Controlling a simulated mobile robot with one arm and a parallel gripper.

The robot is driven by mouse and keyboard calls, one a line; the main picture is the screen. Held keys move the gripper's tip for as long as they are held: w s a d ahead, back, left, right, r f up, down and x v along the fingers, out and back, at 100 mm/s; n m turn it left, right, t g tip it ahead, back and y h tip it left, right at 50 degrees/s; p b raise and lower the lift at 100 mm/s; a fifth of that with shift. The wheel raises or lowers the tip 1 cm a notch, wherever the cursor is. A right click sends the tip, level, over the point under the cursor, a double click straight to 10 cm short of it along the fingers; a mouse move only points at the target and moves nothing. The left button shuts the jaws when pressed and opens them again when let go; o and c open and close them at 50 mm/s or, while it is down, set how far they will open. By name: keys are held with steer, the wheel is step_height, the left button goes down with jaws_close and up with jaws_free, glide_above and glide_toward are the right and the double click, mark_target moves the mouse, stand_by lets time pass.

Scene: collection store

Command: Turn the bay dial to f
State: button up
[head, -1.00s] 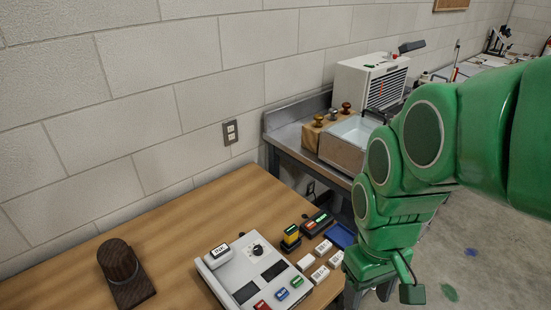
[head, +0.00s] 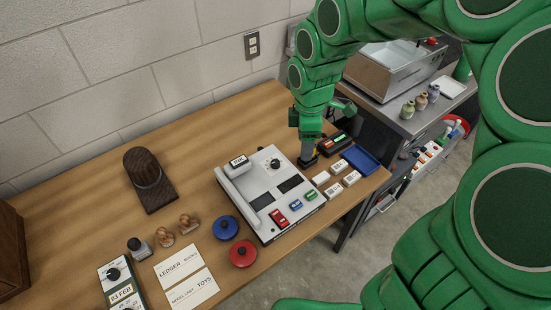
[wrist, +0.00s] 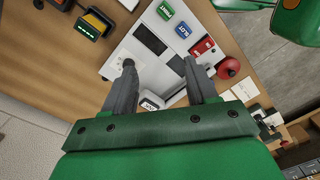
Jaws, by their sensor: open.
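The white console (head: 250,210) stands on the wooden table, with a black dial (head: 274,163) on its top near the back. The dial's letters are too small to read. A white labelled block (head: 238,163) sits beside the dial, and two dark displays and coloured buttons lie in front. My gripper (head: 308,160) points down just right of the console, apart from the dial in the head view. In the wrist view the open, empty fingers (wrist: 160,65) hang over the console (wrist: 135,38). A dark round shape at the left fingertip may be the dial; finger and shape overlap there.
A black box with lit labels (head: 333,144), a blue tray (head: 361,160) and several white blocks stand right of the console. Red (head: 243,254) and blue (head: 225,228) knobbed discs, stamps and a date box (head: 121,287) lie left and front. A brown wooden stand (head: 148,178) is behind.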

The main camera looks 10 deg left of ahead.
mark_target(275, 162)
steer(key=w+a+f+n, duration=0.2)
steer(key=a+f, duration=0.1)
steer(key=w+a+f+n, duration=0.2)
steer(key=w+a+f, duration=0.1)
steer(key=w+a+f+n, duration=0.2)
steer(key=f+n, duration=0.1)
steer(key=f, duration=0.1)
steer(key=shift+w+a, duration=0.35)
steer(key=shift+a, duration=0.05)
steer(key=shift+f, duration=3.95)
steer(key=c, duration=1)
steer(key=shift+c, duration=0.2)
